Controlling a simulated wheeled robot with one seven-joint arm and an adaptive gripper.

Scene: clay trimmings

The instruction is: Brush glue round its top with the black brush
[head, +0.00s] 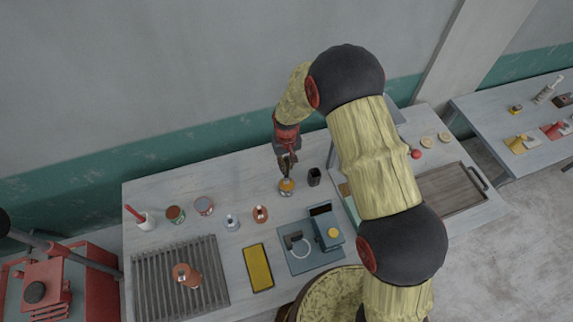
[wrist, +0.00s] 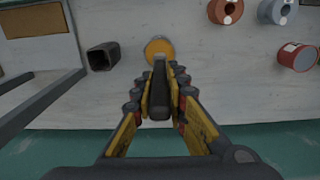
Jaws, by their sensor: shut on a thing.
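My gripper (head: 288,160) is shut on a dark, narrow thing that looks like the black brush (wrist: 160,92). It points down toward a small round pot (head: 286,187) with an orange-yellow top. In the wrist view the orange top (wrist: 159,48) lies just beyond the dark tip. I cannot tell whether the tip touches it. The fingers hide part of the brush. A black square cup (head: 314,177) stands just right of the pot, and in the wrist view it looks hollow (wrist: 103,57).
Copper (head: 260,214) and blue-grey (head: 231,222) pieces stand left of the pot, with cans (head: 203,205) farther left. A yellow block (head: 258,268), a grey device (head: 325,236) and a ribbed rack (head: 214,253) lie nearer.

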